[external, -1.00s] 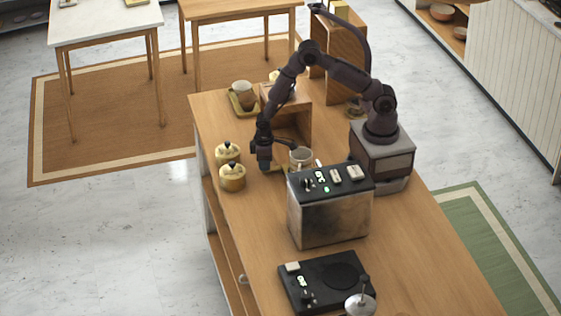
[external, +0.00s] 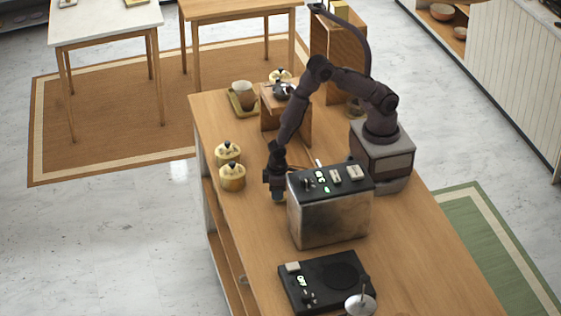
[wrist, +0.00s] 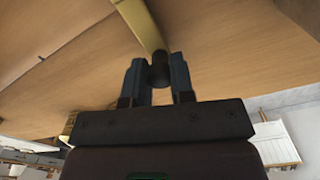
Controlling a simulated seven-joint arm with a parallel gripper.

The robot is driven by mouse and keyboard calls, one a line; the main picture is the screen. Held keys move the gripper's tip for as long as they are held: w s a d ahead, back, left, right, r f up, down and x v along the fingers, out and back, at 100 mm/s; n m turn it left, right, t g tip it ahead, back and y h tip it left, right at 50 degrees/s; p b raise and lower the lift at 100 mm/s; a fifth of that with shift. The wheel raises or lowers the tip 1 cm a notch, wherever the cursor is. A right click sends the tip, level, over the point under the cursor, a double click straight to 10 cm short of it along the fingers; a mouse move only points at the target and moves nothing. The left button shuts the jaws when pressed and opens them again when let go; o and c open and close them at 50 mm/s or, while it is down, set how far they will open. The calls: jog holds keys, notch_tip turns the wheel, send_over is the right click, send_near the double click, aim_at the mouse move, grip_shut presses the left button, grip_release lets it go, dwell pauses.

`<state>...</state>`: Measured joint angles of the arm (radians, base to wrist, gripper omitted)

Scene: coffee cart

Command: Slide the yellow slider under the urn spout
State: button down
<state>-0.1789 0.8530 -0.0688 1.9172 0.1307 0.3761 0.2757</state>
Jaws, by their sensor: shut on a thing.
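The yellow slider shows in the wrist view as a yellow bar (wrist: 142,25) running away from my gripper (wrist: 159,72), with a dark round knob (wrist: 160,75) at its near end. My fingers are shut on this knob, one on each side. In the external view my gripper (external: 277,197) is low over the counter, beside the left face of the metal box-shaped appliance (external: 330,215), which looks like the urn. The slider is hidden there by my arm and the appliance. I cannot see a spout.
Two lidded yellow jars (external: 230,170) stand on the counter's left edge. A cup (external: 243,94) on a tray and a wooden stand (external: 291,122) with a dark pot are farther back. A black hot plate (external: 322,283) lies in front. Bare counter (external: 255,225) lies left of the appliance.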

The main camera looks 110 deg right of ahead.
jog(key=shift+a, duration=0.4)
jog(key=c, duration=1)
grip_release()
jog(key=shift+d, duration=0.1)
jog(key=shift+r, duration=0.35)
notch_tip(320, 180, up, 12)
jog(key=shift+r, duration=0.15)
